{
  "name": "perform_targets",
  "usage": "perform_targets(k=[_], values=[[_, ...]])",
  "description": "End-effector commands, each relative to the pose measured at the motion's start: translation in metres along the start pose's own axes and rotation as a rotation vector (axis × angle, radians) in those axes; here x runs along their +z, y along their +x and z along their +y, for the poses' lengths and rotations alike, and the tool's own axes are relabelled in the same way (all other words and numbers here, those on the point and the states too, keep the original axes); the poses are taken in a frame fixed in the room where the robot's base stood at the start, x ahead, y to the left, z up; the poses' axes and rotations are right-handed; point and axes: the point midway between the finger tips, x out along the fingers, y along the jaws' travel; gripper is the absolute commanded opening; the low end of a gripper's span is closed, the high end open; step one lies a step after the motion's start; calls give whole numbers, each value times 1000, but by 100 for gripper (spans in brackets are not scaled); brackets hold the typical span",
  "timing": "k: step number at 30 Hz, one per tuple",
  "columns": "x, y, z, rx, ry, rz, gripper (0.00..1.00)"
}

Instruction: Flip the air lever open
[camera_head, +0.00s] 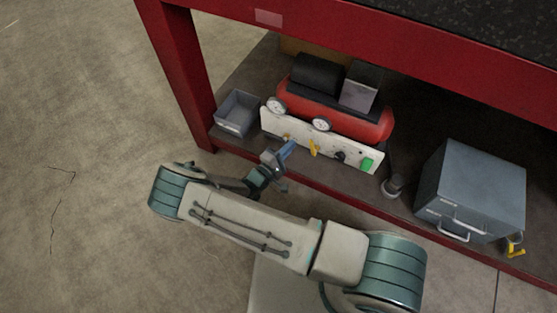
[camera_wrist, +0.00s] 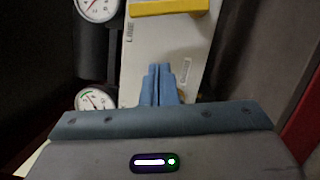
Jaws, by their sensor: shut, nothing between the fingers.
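The air lever (camera_head: 313,148) is a small yellow handle on the white front panel (camera_head: 267,124) of a red air compressor (camera_head: 378,124) under the bench. In the wrist view the yellow lever (camera_wrist: 168,7) is a bar across the top edge, partly cut off. My gripper (camera_head: 291,146) is in front of the panel, just left of the lever in the head view. In the wrist view my gripper (camera_wrist: 160,72) has its blue fingers together, empty, with their tips below the lever and a visible gap between. Whether the tips touch the panel cannot be told.
Two round gauges (camera_head: 277,105) (camera_head: 321,124) sit along the panel's top edge. A black knob (camera_head: 340,156) and green switch (camera_head: 366,165) are right of the lever. A grey bin (camera_head: 235,128) stands left, a blue-grey cabinet (camera_head: 470,190) right. The red bench frame (camera_head: 190,80) borders the opening.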

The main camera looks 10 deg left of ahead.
Motion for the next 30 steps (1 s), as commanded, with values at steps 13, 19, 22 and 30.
perform_targets(k=[13,19,22,30], values=[[37,15,0,0,0,1,0],[39,15,0,0,1,1,0],[39,15,0,0,1,1,0],[34,8,5,-2,26,21,0]])
